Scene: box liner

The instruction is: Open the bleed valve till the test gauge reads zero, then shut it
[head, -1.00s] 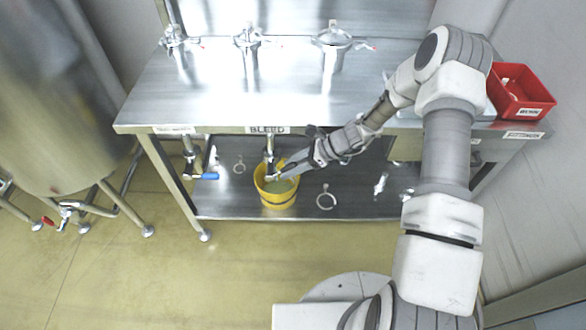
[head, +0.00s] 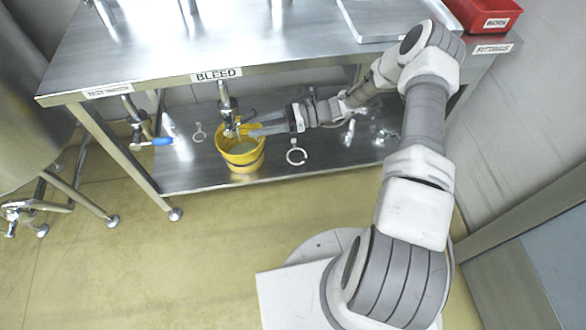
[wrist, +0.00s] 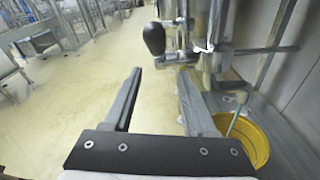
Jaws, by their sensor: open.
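The bleed valve (head: 228,112) hangs under the bench edge below the BLEED label (head: 217,75). In the wrist view, a metal valve body with a black knob (wrist: 154,38) stands just beyond my fingertips, slightly above the gap between them. My gripper (head: 252,124) is open and empty, reaching in from the right beside the valve's lower end; its two fingers also show in the wrist view (wrist: 158,82). A yellow bucket (head: 240,163) with pale liquid stands under the valve and also shows in the wrist view (wrist: 255,145). I see no readable test gauge.
A blue-handled valve (head: 152,142) hangs to the left. Clamp rings (head: 296,156) and small fittings lie on the lower shelf (head: 190,180). A red bin (head: 484,14) and a tray (head: 385,18) are on the bench top. The floor in front is clear.

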